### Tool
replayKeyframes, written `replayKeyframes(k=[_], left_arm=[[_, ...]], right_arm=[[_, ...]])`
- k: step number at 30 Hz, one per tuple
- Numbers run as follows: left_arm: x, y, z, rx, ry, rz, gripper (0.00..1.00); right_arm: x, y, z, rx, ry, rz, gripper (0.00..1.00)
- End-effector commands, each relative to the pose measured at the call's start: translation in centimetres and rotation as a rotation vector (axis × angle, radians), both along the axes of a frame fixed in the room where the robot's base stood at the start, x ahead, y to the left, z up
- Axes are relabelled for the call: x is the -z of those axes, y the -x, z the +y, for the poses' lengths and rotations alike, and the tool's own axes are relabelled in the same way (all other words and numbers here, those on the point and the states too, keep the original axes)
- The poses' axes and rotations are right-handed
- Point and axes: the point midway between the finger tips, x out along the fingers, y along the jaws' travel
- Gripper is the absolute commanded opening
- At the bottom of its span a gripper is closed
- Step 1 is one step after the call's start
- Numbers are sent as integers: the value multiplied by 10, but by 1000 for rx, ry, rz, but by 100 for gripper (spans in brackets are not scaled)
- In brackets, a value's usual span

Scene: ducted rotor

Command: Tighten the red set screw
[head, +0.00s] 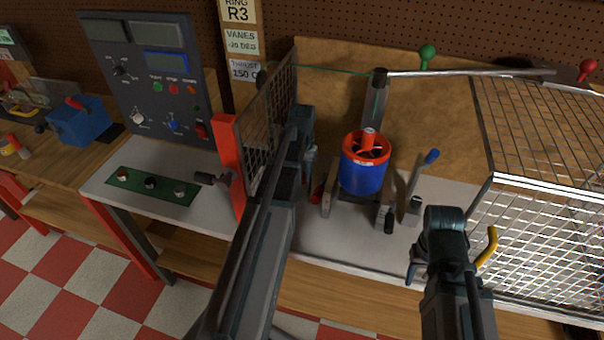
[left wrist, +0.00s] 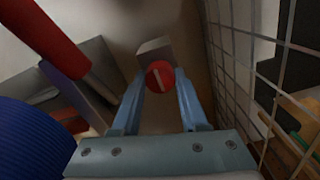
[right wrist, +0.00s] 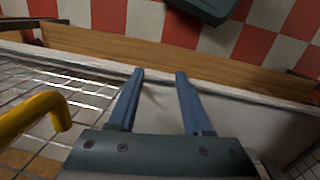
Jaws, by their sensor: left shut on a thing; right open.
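The red set screw (left wrist: 160,75) has a pale slot across its face and sits in front of a small grey block (left wrist: 154,50) in the left wrist view. My left gripper (left wrist: 159,86) is shut on it, one blue finger on each side. The rotor has a blue body (head: 362,178) and an orange-red rim (head: 366,147). My right gripper (right wrist: 160,78) is open and empty over the bench's front edge.
A mesh panel (head: 270,115) with a red post (head: 229,160) stands left of my left gripper. A wire cage (head: 545,235) with a yellow handle (head: 490,247) fills the right. A blue-tipped lever (head: 424,172) stands right of the rotor. A control panel (head: 148,75) is at back left.

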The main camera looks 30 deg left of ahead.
Motion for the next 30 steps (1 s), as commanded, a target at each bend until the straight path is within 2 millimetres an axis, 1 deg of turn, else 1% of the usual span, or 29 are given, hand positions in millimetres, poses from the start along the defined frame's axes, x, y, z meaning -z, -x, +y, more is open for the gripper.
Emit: replayKeyframes(k=[6, 18, 19, 21, 23, 24, 30], left_arm=[[0, 0, 0, 33, 0, 1, 0], [0, 0, 0, 38, 0, 1, 0], [0, 0, 0, 38, 0, 1, 47], [0, 0, 0, 38, 0, 0, 60], [0, 0, 0, 37, 0, 0, 70], [0, 0, 0, 37, 0, 0, 74], [0, 0, 0, 37, 0, 0, 74]], right_arm=[[0, 0, 0, 0, 0, 0, 50], [0, 0, 0, 0, 0, 0, 50], [0, 0, 0, 0, 0, 0, 50], [0, 0, 0, 0, 0, 0, 50], [0, 0, 0, 0, 0, 0, 50], [0, 0, 0, 0, 0, 0, 50], [0, 0, 0, 0, 0, 0, 50]])
